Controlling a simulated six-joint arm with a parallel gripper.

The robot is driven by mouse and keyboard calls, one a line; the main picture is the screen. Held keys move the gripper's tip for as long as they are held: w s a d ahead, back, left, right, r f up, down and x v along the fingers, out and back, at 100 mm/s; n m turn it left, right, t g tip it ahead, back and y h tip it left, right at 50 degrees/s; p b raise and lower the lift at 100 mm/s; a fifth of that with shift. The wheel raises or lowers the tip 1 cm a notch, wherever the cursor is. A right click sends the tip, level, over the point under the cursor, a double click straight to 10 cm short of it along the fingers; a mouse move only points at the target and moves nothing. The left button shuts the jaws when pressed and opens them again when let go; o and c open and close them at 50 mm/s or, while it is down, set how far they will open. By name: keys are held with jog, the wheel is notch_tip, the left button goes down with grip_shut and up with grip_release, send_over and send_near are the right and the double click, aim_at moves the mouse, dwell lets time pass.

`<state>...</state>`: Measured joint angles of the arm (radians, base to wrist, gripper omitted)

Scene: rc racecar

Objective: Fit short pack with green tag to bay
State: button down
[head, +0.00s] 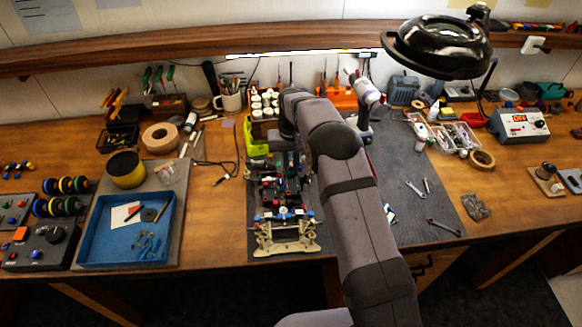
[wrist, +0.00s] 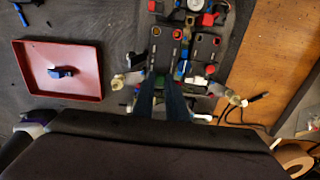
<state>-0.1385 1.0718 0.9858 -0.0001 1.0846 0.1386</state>
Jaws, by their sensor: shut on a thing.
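The racecar chassis (head: 284,208) stands on the grey mat, its beige bumper (head: 287,240) toward the front edge. In the wrist view the chassis (wrist: 190,38) shows dark sections with red and orange ends. My gripper (wrist: 161,88) is shut, pointing at the near end of the chassis. A small green patch (wrist: 160,84) shows between the fingertips, apparently the green tag on the held pack. The fingers hide most of the pack, and I cannot tell its length. The bay is not clearly visible, nor can I tell whether the pack touches the chassis.
A red tray (wrist: 60,96) holding a small blue piece (wrist: 61,72) lies beside the chassis in the wrist view. In the head view, my arm covers the mat right of the chassis. Wrenches (head: 441,227) lie farther right, and a blue tray (head: 104,259) stands left.

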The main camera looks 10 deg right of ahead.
aim_at(292, 172)
jog(key=shift+f+b, duration=0.75)
jog(key=shift+f, duration=0.35)
dwell(0.6)
jog(key=c, duration=1.7)
grip_release()
jog(key=shift+d+r+b, duration=0.1)
jog(key=shift+r+b, duration=1.45)
jog(key=shift+r, duration=2.1)
